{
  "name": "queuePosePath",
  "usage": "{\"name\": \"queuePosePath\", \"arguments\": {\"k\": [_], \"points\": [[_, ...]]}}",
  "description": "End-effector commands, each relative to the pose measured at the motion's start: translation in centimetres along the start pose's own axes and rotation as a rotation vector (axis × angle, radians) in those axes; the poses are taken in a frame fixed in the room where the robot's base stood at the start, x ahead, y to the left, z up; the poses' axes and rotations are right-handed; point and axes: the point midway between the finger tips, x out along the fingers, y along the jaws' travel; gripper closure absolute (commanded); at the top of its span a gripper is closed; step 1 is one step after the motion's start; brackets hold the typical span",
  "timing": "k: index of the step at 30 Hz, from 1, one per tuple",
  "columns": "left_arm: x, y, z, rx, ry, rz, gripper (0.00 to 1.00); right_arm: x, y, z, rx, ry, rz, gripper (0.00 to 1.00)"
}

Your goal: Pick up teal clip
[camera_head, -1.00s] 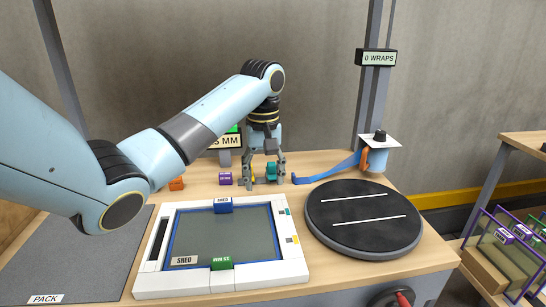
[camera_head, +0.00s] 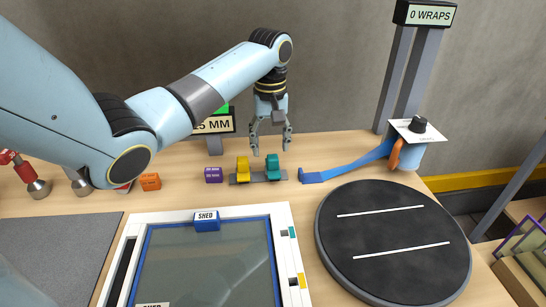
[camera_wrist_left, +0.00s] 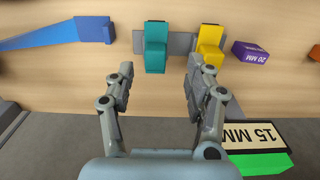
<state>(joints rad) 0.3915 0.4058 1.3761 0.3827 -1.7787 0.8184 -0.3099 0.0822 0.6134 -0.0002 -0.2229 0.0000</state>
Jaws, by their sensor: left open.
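The teal clip (camera_head: 273,167) stands on a small grey holder (camera_head: 258,178) on the wooden bench, beside a yellow clip (camera_head: 243,168). My left gripper (camera_head: 271,152) is open and empty, above the holder in the head view. In the left wrist view the teal clip (camera_wrist_left: 155,48) is ahead of the open fingers (camera_wrist_left: 158,82), a little left of the middle of the gap, and the yellow clip (camera_wrist_left: 210,42) is ahead of the right finger. The fingers look apart from both clips. My right gripper is not in view.
A purple block (camera_head: 213,175) and an orange block (camera_head: 150,182) stand left of the holder. A blue strap (camera_head: 345,165) lies to its right. A black turntable (camera_head: 395,240) and a framed tray (camera_head: 285,220) are in front. A 15 MM sign (camera_wrist_left: 249,136) stands near the gripper.

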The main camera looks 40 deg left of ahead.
Motion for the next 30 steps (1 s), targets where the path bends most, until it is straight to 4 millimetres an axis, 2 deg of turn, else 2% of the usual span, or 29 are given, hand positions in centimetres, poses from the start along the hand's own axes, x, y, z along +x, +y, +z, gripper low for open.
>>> {"name": "queuePosePath", "arguments": {"k": [5, 12, 21, 30], "points": [[1.6, 0.2, -0.1, 0.000, -0.003, 0.001, 0.46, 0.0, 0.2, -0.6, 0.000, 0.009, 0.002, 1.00], [5.2, 0.6, -0.3, 0.000, -0.002, 0.000, 0.46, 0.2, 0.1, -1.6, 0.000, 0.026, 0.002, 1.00], [5.7, 0.6, -0.3, 0.001, 0.001, 0.000, 0.46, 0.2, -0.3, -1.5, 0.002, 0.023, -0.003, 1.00], [5.7, 0.6, -0.3, 0.001, 0.001, 0.000, 0.85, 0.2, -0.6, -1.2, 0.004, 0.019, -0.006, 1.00]]}}
